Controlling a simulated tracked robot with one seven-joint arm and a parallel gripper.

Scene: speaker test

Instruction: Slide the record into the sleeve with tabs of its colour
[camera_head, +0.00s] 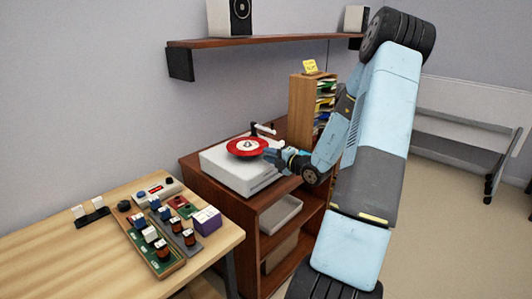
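A red record (243,147) with a pale centre label lies level at the white turntable (232,171), on a brown wooden cabinet. My gripper (270,156) reaches in from the right and is at the record's right edge. The view is too small to tell whether its fingers are apart or closed on the rim. A wooden rack (301,104) stands at the back of the cabinet, holding several sleeves (325,97) with green, yellow, white and blue showing. My arm covers part of the rack's right side, and I cannot make out a red tab.
A yellow sign (310,66) stands on the rack. A wall shelf (260,41) with speakers (229,17) hangs above. The wooden table (55,258) at left holds circuit boards and a purple box (206,220). Grey trays (280,216) sit in the cabinet.

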